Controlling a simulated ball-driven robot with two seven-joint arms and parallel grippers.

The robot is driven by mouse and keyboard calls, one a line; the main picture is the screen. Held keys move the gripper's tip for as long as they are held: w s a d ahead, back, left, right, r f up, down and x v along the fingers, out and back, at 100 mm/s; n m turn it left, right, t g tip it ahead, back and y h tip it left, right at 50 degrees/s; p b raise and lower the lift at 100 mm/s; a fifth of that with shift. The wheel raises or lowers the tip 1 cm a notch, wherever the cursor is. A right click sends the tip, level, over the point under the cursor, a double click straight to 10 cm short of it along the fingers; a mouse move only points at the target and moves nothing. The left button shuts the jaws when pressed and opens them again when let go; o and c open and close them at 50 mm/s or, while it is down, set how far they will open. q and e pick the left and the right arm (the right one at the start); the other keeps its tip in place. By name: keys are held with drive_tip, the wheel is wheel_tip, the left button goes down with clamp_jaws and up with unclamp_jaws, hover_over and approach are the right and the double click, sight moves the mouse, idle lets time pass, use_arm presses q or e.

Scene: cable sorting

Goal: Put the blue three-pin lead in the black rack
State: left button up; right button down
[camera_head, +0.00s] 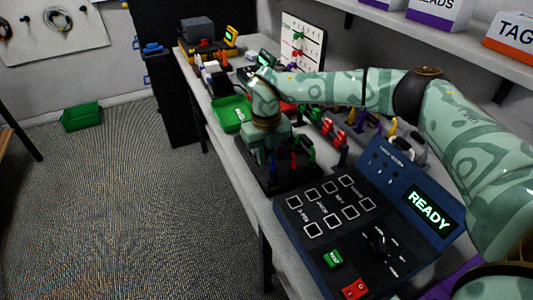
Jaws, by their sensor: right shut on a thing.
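The black rack (258,176) stands on the bench just beyond the blue control panel. My right arm reaches in from the right, and my right gripper (268,158) points down over the rack. It is shut on a lead that its fingers and wrist mostly hide, so I cannot tell its colour or pins, or whether it touches the rack. My left gripper is not in view.
A blue and black control panel (330,215) reading READY fills the near bench. A green tray (233,113) lies beyond the rack. Red and black connectors (335,130) stand to the right, under my arm. A white board (303,43) stands at the back.

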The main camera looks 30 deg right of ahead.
drive_tip(key=shift+f+p, duration=0.3)
drive_tip(key=shift+f, duration=0.5)
idle(0.9)
drive_tip(key=shift+f, duration=0.15)
idle(0.5)
drive_tip(key=c, duration=0.7)
unclamp_jaws()
drive_tip(key=shift+p, duration=0.3)
wheel_tip(320, 180, up, 8)
drive_tip(key=p, duration=0.6)
